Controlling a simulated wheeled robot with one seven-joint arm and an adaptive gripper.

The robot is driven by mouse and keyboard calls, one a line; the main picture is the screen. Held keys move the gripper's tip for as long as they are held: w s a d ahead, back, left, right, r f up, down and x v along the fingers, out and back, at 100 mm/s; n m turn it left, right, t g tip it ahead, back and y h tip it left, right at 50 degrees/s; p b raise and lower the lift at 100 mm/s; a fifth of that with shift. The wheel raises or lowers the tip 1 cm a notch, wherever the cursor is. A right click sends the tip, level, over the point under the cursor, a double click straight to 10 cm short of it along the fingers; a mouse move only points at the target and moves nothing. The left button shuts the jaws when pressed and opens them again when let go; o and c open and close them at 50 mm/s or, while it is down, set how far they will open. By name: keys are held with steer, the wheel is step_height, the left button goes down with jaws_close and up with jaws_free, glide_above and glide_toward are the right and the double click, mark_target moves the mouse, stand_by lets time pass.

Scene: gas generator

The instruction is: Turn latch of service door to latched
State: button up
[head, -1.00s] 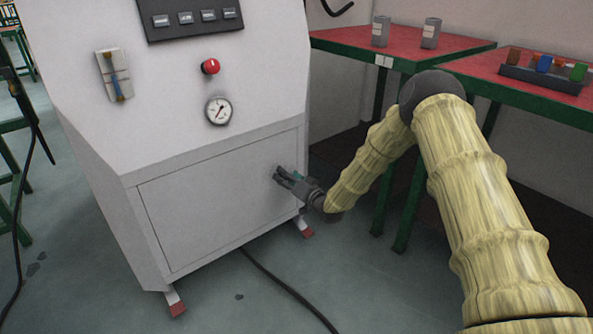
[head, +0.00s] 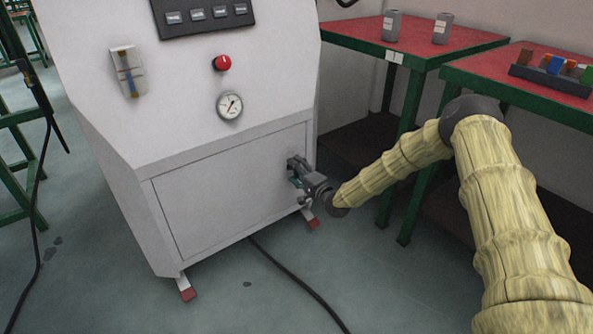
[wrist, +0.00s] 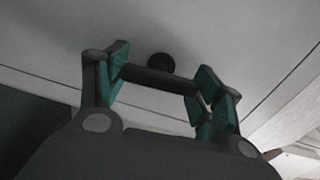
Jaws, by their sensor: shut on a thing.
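The service door (head: 225,195) is the grey lower panel of the white generator cabinet. It appears flush with its frame. The latch (wrist: 158,80) shows in the wrist view as a dark bar in front of a round dark base on the door face. My gripper (wrist: 162,82) has its green-padded fingers at the two ends of the bar and is shut on it. In the head view my gripper (head: 294,172) is at the right side of the door, where it hides the latch.
The cabinet front carries a red knob (head: 222,63) and a pressure gauge (head: 230,105) above the door. A red-topped table (head: 415,38) with green legs stands right of the cabinet, close behind my arm. A black cable (head: 300,283) lies on the floor.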

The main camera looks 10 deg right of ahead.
steer(key=shift+m, duration=0.7)
steer(key=o, duration=1.5)
steer(key=shift+d, duration=0.1)
steer(key=shift+c, duration=0.2)
steer(key=shift+s, duration=0.1)
steer(key=v, duration=1.1)
steer(key=shift+s, duration=0.35)
steer(key=shift+d, duration=0.15)
